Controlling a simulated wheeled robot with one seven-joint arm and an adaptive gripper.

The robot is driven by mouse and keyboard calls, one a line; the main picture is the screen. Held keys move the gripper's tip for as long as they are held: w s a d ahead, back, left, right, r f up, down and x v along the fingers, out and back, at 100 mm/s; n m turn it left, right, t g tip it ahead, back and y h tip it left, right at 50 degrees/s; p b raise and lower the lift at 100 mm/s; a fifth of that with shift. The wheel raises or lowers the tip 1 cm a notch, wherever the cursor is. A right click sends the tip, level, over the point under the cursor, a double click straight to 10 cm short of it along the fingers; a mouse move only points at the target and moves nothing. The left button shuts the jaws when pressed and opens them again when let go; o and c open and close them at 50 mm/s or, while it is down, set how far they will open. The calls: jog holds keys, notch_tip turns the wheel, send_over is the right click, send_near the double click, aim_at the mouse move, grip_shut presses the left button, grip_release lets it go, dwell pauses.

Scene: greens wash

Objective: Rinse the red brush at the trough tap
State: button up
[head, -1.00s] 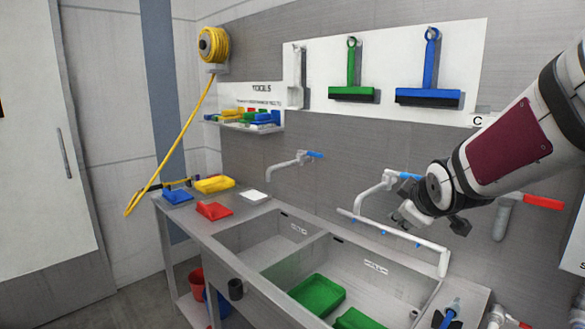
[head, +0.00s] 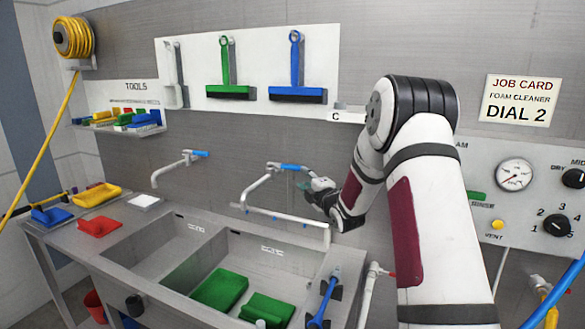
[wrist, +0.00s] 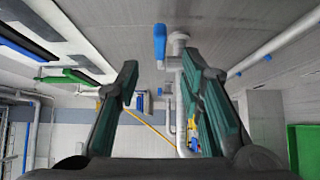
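A red item (head: 98,227) lies on the counter left of the basins; I cannot tell for sure that it is the red brush. A wall tap with a blue lever (head: 284,167) stands over the right basin, above a white pipe with small blue nozzles (head: 285,215). A second blue-levered tap (head: 178,165) is over the left basin. My gripper (head: 305,186) is beside the right tap. In the wrist view my gripper (wrist: 165,105) is open and empty, its fingers apart; a blue lever (wrist: 160,42) and white pipe show beyond them.
A dial panel (head: 530,195) is at right.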

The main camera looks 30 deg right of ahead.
aim_at(294, 169)
jog(key=w, duration=0.4)
jog(key=w+d, duration=0.1)
jog(key=w, duration=0.6)
jog(key=shift+w+d, duration=0.2)
jog(key=shift+w, duration=0.15)
grip_shut()
